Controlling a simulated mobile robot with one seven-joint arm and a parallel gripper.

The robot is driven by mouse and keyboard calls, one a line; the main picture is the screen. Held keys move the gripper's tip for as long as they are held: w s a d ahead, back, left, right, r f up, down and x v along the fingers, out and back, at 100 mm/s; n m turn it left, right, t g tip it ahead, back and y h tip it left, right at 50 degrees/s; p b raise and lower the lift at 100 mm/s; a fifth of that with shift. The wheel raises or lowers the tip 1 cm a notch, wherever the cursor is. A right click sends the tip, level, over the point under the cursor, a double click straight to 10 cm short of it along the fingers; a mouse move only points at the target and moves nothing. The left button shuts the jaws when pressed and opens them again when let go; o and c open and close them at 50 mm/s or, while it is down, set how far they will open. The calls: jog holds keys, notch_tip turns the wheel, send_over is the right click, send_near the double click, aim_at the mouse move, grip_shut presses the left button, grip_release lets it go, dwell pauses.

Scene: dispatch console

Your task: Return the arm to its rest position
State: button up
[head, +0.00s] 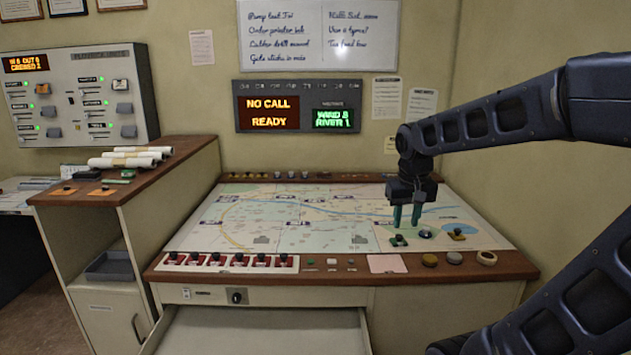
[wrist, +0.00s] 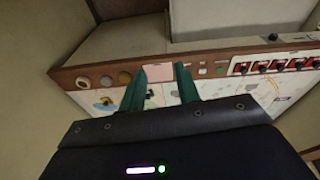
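My arm reaches in from the right of the head view, over the console's map table (head: 300,225). My gripper (head: 406,222) points down above the right part of the map, near a small green piece (head: 398,240). Its two green fingers stand apart with nothing visible between them. The wrist view also shows the gripper (wrist: 160,85) with its fingers spread and a pink pad (wrist: 158,72) in view beyond the gap. I cannot tell exactly how high the fingertips are above the map.
A dark dome (head: 425,234) and a yellow piece (head: 458,235) lie right of the fingers. Red switches (head: 230,262) and round knobs (head: 455,258) line the front ledge. A drawer (head: 260,330) is open below. A display panel (head: 297,106) hangs on the wall behind.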

jog(key=s+d+m+t, duration=0.1)
jog(key=s+d+t, duration=0.1)
jog(key=s+d, duration=0.3)
jog(key=shift+s+d+r+t, duration=0.15)
jog(key=shift+s+r+t, duration=0.2)
jog(key=shift+s, duration=0.3)
